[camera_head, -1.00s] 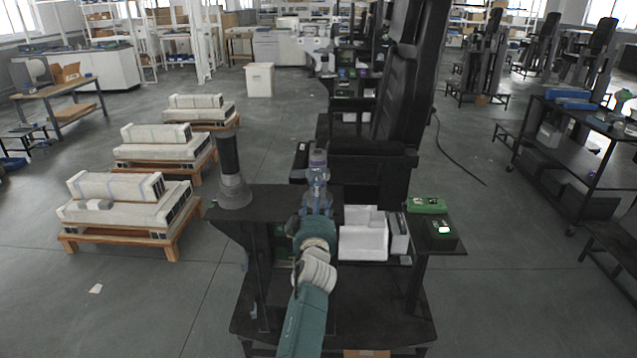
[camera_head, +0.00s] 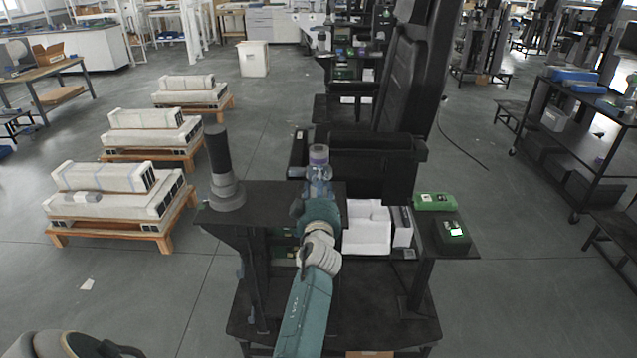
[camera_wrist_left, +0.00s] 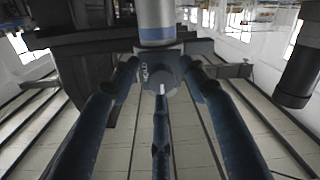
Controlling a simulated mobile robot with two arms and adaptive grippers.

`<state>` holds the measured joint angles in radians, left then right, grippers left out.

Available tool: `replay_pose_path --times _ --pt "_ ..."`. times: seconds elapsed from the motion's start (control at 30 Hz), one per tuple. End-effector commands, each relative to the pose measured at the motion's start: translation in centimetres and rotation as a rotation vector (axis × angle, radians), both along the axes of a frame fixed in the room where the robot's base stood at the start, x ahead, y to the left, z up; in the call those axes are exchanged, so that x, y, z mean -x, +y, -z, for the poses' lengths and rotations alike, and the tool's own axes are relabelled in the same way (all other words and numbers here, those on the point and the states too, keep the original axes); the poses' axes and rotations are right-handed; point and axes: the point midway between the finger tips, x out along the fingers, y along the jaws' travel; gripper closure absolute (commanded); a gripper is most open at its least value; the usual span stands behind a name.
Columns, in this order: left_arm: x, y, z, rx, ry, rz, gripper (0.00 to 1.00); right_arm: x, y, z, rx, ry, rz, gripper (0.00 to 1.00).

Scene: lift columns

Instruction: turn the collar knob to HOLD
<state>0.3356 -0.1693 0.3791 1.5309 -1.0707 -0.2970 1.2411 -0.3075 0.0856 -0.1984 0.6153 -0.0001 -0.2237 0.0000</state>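A clear, purple-topped post (camera_head: 318,170) stands on the dark bench in the head view. In the left wrist view it is a thick grey post (camera_wrist_left: 157,22) with a blue-grey band. Below the band is the grey collar knob (camera_wrist_left: 160,78), with a white mark on its face and lettering that seems to read HOLD on its left. My left gripper (camera_wrist_left: 160,70) has its blue fingers around the knob, the outer tips on either side with slim gaps; firm contact cannot be made out. In the head view my teal arm hides most of the gripper. My right gripper is not in view.
A dark cylinder on a grey base (camera_head: 226,175) stands close left of the post. White boxes (camera_head: 367,230) and a green box (camera_head: 435,201) lie to the right. A black padded column (camera_head: 405,85) rises behind. Pallets with pale beams (camera_head: 115,200) stand on the floor at left.

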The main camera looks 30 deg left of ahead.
Motion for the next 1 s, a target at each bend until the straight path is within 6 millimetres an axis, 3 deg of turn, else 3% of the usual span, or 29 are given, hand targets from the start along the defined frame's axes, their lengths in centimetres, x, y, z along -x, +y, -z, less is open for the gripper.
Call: replay_pose_path --times 0.03,0.2,0.23,0.67,1.0 --pt "0.0 0.0 0.0 0.000 0.000 0.000 0.63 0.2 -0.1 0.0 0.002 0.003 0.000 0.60" --pt "0.0 0.0 0.0 0.000 0.000 0.000 0.97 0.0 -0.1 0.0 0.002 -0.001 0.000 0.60" --pt "0.0 0.0 0.0 0.000 0.000 0.000 1.00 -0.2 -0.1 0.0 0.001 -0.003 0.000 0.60" --pt "0.0 0.0 0.2 -0.043 0.027 0.000 1.00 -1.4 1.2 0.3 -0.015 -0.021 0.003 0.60" --pt "0.0 0.1 0.3 -0.247 0.150 0.000 1.00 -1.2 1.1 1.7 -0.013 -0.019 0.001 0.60"
